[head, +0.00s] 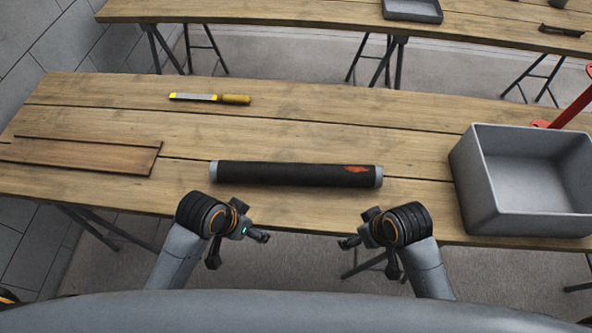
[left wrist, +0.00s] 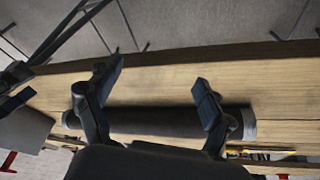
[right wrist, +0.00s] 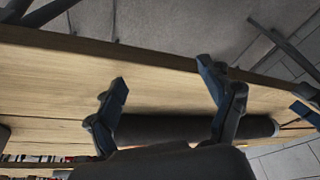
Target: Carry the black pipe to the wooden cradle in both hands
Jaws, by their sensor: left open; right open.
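The black pipe (head: 290,174) lies across the front half of the wooden table, with grey ends and an orange-red mark near its right end. A low brown wooden piece (head: 80,157) with a thin raised edge, apparently the cradle, lies at the table's left end. My left gripper (head: 240,248) is open and empty, in front of the pipe's left part. My right gripper (head: 370,258) is open and empty, in front of its right part. The pipe also shows beyond the open fingers in the left wrist view (left wrist: 160,122) and right wrist view (right wrist: 165,128).
A grey open bin (head: 525,180) stands at the table's right end, with a red handled thing (head: 572,105) behind it. The wood between the pipe and the cradle is clear. Another table (head: 300,14) stands behind.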

